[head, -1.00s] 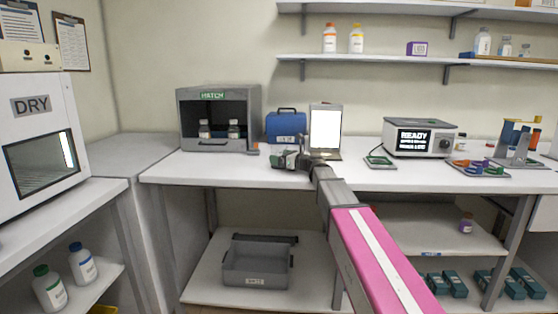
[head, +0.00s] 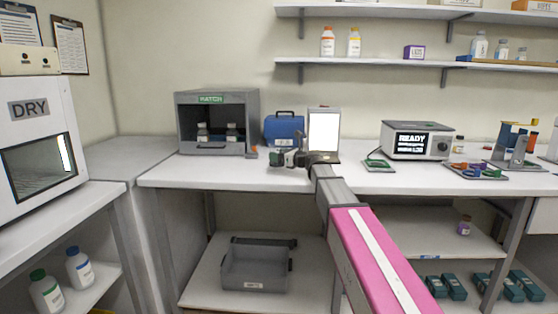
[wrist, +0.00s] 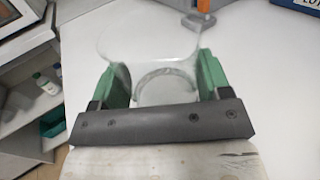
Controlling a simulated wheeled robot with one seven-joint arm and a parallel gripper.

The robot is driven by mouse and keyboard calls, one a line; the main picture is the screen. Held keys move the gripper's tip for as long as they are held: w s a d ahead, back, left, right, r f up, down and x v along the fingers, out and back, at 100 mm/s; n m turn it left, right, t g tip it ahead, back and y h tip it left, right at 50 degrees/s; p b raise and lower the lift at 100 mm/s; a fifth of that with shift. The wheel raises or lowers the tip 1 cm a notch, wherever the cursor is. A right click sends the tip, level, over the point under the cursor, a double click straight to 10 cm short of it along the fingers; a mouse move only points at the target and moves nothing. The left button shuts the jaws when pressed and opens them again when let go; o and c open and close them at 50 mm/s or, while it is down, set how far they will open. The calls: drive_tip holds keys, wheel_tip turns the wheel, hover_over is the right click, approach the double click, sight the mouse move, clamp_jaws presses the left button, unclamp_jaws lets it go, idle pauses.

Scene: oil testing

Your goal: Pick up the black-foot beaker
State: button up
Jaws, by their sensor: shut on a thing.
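A clear glass beaker (wrist: 150,45) stands between the green fingers of my gripper (wrist: 165,85) in the wrist view. The fingers touch it on both sides, and the gripper is shut on it. A curved rim or base ring shows between the fingers. I cannot make out a black foot. In the head view my gripper (head: 284,158) is at the white bench, in front of the blue case. The beaker is too small and clear to tell apart there. I cannot tell whether its base touches the bench.
The grey hatch box (head: 250,122) with bottles inside stands to the left, the blue case (head: 284,128) behind. A bright-screened panel (head: 323,132) stands behind my wrist. The READY device (head: 415,140) is to the right. The bench (head: 210,172) is clear in front of the hatch.

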drive_tip(key=shift+s+a+r, duration=0.1)
drive_tip(key=shift+r, duration=0.85)
drive_tip(key=s+a+r, duration=0.5)
drive_tip(key=a+r, duration=0.1)
drive_tip(key=a, duration=0.4)
drive_tip(key=shift+r, duration=0.25)
idle(1.9)
